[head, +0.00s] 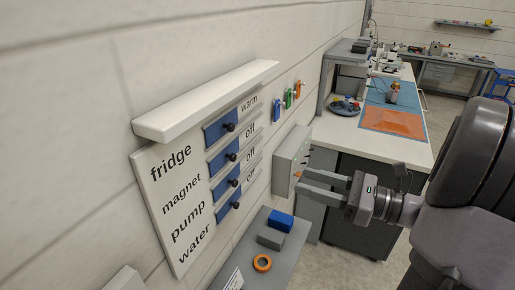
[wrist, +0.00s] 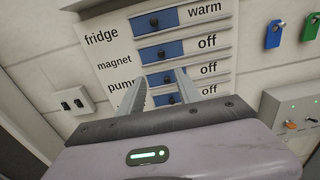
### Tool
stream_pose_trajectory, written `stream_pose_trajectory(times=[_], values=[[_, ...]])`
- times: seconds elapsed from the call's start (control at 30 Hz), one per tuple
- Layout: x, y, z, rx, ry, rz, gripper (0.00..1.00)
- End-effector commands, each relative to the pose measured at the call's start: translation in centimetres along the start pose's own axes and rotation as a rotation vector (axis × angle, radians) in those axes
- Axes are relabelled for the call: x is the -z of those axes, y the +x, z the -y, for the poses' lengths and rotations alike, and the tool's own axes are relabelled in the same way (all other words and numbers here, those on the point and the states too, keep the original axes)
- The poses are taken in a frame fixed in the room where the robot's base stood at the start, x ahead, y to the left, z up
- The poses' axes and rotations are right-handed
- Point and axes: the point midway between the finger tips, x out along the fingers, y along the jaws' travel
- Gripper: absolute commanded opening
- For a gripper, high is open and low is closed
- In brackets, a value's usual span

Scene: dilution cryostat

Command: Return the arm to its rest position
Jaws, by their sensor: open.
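My gripper (head: 316,184) is open and empty in the head view, with its two fingers pointing left toward the wall. In the wrist view my gripper (wrist: 160,88) shows in front of the lower part of a white sign panel (wrist: 112,62). The same panel (head: 180,255) hangs on the wall in the head view. It carries blue sliders with black knobs, labelled fridge, magnet, pump and water. The fridge row reads "warm"; the other rows read "off", as far as they show. No contact with a knob can be made out. My gripper partly hides the lower rows in the wrist view.
A grey switch box (head: 292,160) is on the wall near the fingertips. Coloured tags (head: 289,98) hang above it. Below is a grey shelf (head: 285,253) with a blue block (head: 281,221) and an orange ring (head: 262,263). A workbench (head: 360,142) stands beyond; floor is clear at far right.

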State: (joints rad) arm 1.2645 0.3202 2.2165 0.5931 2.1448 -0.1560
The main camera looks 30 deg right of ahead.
Motion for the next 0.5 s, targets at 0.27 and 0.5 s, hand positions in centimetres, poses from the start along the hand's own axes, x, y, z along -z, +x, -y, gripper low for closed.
stream_pose_trajectory(times=[0.27,0.5], values=[[5.2,7.6,-13.9,-0.505,-0.384,-0.377,0.41],[12.6,5.8,-24.4,-1.081,-1.567,-0.741,0.41]])
